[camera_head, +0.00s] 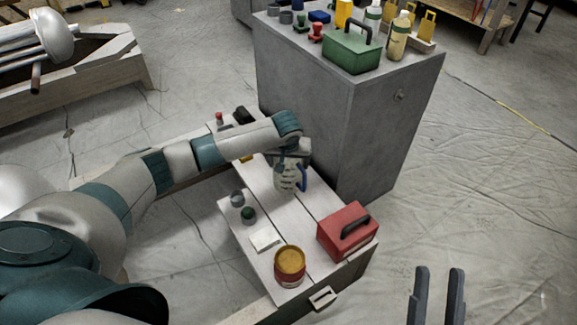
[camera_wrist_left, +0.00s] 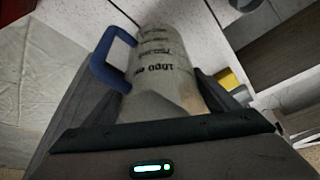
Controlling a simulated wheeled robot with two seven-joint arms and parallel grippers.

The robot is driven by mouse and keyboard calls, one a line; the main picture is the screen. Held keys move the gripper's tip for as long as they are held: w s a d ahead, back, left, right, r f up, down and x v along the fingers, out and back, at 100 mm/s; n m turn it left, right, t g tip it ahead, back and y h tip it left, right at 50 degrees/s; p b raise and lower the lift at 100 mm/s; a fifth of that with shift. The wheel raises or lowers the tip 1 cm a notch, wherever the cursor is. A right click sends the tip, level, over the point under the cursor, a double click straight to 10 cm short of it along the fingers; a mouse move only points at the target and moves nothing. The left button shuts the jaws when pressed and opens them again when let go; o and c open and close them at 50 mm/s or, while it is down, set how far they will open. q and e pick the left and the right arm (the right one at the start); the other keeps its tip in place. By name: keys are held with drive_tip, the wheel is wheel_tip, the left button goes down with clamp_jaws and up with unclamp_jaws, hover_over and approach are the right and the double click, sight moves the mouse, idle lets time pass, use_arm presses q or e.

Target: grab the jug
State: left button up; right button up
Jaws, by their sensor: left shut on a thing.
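The jug (camera_head: 287,178) is a pale measuring jug with dark markings and a blue handle. It is at the white bench, below the end of my left arm in the head view. In the left wrist view the jug (camera_wrist_left: 163,75) lies between the fingers of my left gripper (camera_wrist_left: 160,90), with its blue handle to the left. My left gripper is shut on the jug. In the head view the wrist partly hides it, and I cannot tell whether its base touches the bench. My right gripper (camera_head: 437,290) is at the lower right, its two dark fingers apart and empty over the floor.
The white bench (camera_head: 263,197) also holds a red toolbox (camera_head: 347,230), a yellow-topped tin (camera_head: 289,266), small pots (camera_head: 248,214) and a white pad (camera_head: 264,239). A tall grey cabinet (camera_head: 330,110) stands just behind, carrying a green toolbox (camera_head: 351,52) and bottles. The sheeted floor at right is clear.

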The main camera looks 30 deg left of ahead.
use_arm(q)
drive_tip(key=s+d+r+p, duration=0.1)
drive_tip(key=d+r+p, duration=0.2)
drive_tip(key=d+r, duration=0.4)
drive_tip(key=shift+s+d+r, duration=0.25)
drive_tip(key=shift+d+r, duration=0.15)
drive_tip(key=shift+d, duration=1.9)
use_arm(e)
drive_tip(key=w+f+g+h, duration=0.2)
drive_tip(key=f+g, duration=0.4)
drive_tip(key=f, duration=0.4)
drive_tip(key=shift+w+a+g, duration=0.25)
drive_tip(key=shift+w+g, duration=0.05)
drive_tip(key=shift+w, duration=0.5)
